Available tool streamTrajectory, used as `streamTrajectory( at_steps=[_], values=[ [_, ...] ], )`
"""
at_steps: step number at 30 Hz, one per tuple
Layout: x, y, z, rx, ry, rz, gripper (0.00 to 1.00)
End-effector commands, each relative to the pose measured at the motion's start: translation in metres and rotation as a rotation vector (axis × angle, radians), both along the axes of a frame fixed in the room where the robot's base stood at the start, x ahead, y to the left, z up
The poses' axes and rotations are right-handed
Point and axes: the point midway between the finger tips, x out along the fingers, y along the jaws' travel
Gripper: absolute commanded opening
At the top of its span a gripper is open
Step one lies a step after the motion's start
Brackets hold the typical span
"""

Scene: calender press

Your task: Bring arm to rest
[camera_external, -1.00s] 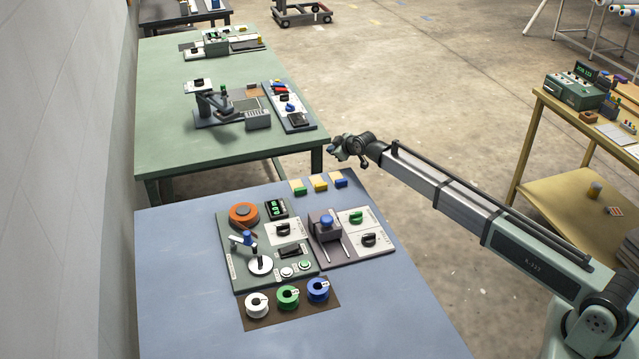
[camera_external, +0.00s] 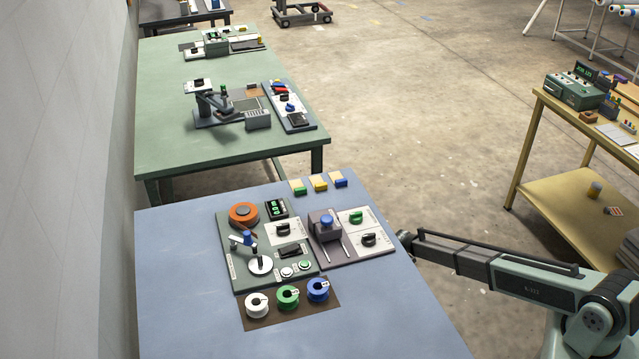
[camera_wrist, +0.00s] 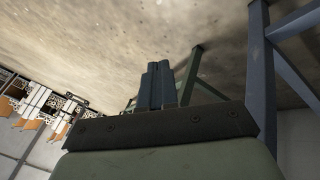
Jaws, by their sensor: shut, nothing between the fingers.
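My gripper shows in the wrist view (camera_wrist: 157,84) as two dark fingers side by side, shut, with nothing between them. In the external view my arm reaches in from the right, and its far end lies low by the right edge of the blue-grey table (camera_external: 185,300). The fingers themselves are hidden there. A green-grey press panel (camera_external: 236,268) stands on that table with an orange roll (camera_external: 243,213), a digital display (camera_external: 276,208) and a lever with a blue grip. My gripper is apart from all of these.
White, green and blue spools (camera_external: 288,297) sit on a brown mat at the table's front. Small green, yellow and blue blocks (camera_external: 320,184) lie at the back edge. A green table (camera_external: 170,130) stands behind, a wooden bench (camera_external: 545,160) at right. The floor between is open.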

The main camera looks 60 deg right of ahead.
Motion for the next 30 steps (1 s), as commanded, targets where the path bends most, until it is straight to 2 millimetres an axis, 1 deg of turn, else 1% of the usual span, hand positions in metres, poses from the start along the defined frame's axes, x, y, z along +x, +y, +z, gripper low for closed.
streamTrajectory(
  at_steps=[1, 2, 3, 5, 6, 8, 9, 11, 12, 14, 15, 17, 18, 20, 21, 23, 24, 26, 27, 30],
  values=[
    [-0.023, 0.025, -0.016, 0.026, 0.034, -0.007, 0.0],
    [-0.032, 0.039, -0.023, 0.042, 0.052, -0.014, 0.0],
    [-0.045, 0.059, -0.032, 0.064, 0.077, -0.019, 0.0],
    [-0.064, 0.089, -0.041, 0.097, 0.114, -0.024, 0.0],
    [-0.076, 0.11, -0.046, 0.119, 0.139, -0.027, 0.0],
    [-0.095, 0.142, -0.052, 0.152, 0.178, -0.028, 0.0],
    [-0.108, 0.162, -0.055, 0.173, 0.204, -0.029, 0.0],
    [-0.129, 0.192, -0.059, 0.204, 0.246, -0.031, 0.0],
    [-0.144, 0.212, -0.061, 0.224, 0.275, -0.033, 0.0],
    [-0.168, 0.24, -0.063, 0.253, 0.321, -0.035, 0.0],
    [-0.184, 0.259, -0.064, 0.272, 0.351, -0.037, 0.0],
    [-0.21, 0.286, -0.063, 0.298, 0.4, -0.039, 0.0],
    [-0.227, 0.303, -0.062, 0.314, 0.432, -0.04, 0.0],
    [-0.255, 0.327, -0.06, 0.338, 0.484, -0.044, 0.0],
    [-0.274, 0.343, -0.057, 0.353, 0.519, -0.046, 0.0],
    [-0.303, 0.365, -0.052, 0.372, 0.574, -0.049, 0.0],
    [-0.323, 0.379, -0.047, 0.384, 0.61, -0.052, 0.0],
    [-0.352, 0.398, -0.04, 0.401, 0.666, -0.057, 0.0],
    [-0.371, 0.408, -0.035, 0.409, 0.703, -0.059, 0.0],
    [-0.412, 0.431, -0.021, 0.426, 0.783, -0.067, 0.0]
  ],
)
